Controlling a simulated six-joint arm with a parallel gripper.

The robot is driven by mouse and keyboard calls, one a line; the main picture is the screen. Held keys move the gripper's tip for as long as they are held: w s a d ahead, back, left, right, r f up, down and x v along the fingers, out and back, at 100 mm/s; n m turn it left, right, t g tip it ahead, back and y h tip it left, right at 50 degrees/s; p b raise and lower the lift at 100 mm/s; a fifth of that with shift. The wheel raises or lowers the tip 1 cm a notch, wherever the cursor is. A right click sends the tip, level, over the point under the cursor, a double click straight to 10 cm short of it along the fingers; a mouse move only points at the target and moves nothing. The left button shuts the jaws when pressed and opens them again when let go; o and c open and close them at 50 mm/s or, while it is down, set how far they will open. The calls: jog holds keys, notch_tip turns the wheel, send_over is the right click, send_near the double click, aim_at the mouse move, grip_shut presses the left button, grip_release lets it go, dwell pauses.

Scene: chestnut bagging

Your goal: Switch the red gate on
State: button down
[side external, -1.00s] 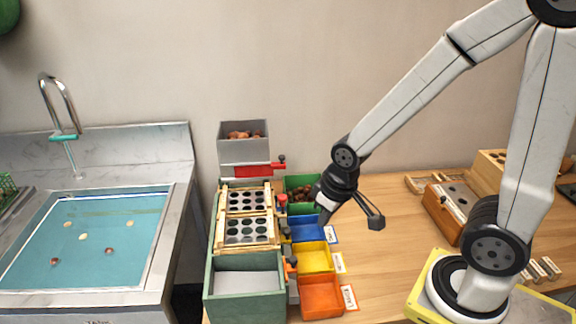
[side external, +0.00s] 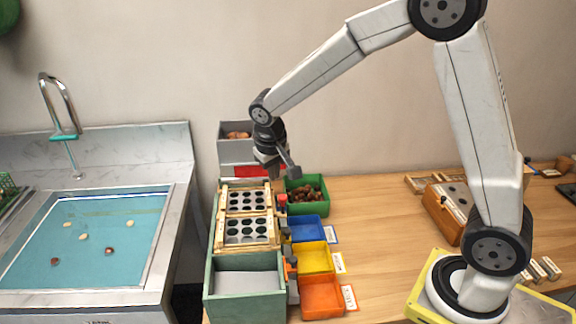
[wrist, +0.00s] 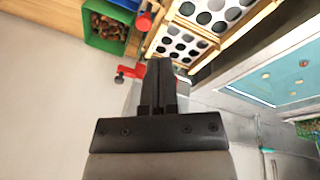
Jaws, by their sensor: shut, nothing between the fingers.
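The red gate (side external: 236,171) is a flat red slide at the foot of the grey hopper (side external: 228,151), above the sorting deck. In the side view, my gripper (side external: 273,172) is in front of its right end and hides its knob. In the wrist view, the red gate (wrist: 128,73) shows its knobbed end just left of my gripper's fingertips (wrist: 160,64); the rest is hidden behind the fingers. The black fingers are together with nothing between them. I cannot tell whether they touch the gate.
The perforated sorting deck (side external: 249,217) stands in front of the hopper. Green (side external: 323,207), blue (side external: 322,229), yellow (side external: 317,259) and orange (side external: 322,297) bins line its right side; the green one holds chestnuts. A sink (side external: 172,215) is at left. The table's middle is clear.

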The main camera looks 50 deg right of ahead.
jog(key=w+d+r+m+h, duration=0.2)
jog(key=w, duration=0.5)
jog(key=w+d+r+m+g+h, duration=0.1)
jog(key=w+m+h, duration=0.1)
jog(key=w, duration=0.4)
jog(key=shift+w+d+r+m+h, duration=0.3)
jog(key=shift+w+d+r+m, duration=0.1)
jog(key=shift+m, duration=0.3)
jog(key=shift+s+f, duration=0.1)
jog(key=s+d+f, duration=0.2)
jog(key=d+f, duration=0.6)
jog(key=f, duration=0.1)
jog(key=shift+d, duration=0.35)
